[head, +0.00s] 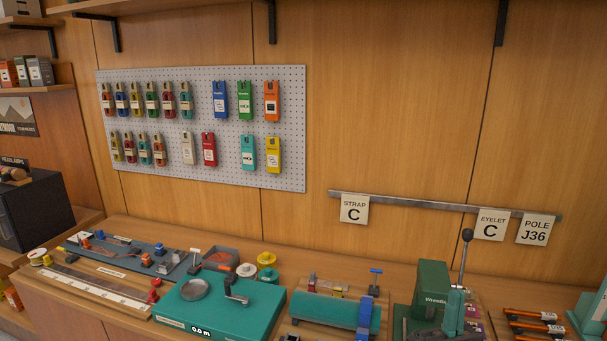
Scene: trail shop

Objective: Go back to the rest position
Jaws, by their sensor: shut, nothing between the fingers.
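My gripper is not in the head view, and no part of my arm shows there. The rest position is not marked by anything in view. The view looks across a wooden workbench (120,236) toward a wood-panelled wall.
A green machine reading 0.0 m (222,308), a teal roll (330,309) and a green lever press (433,285) stand along the bench. A tool mat (125,252) lies at left. Above are a pegboard (240,175), a rail with cards (400,202) and shelves. Orange-tipped rods (535,314) lie at right.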

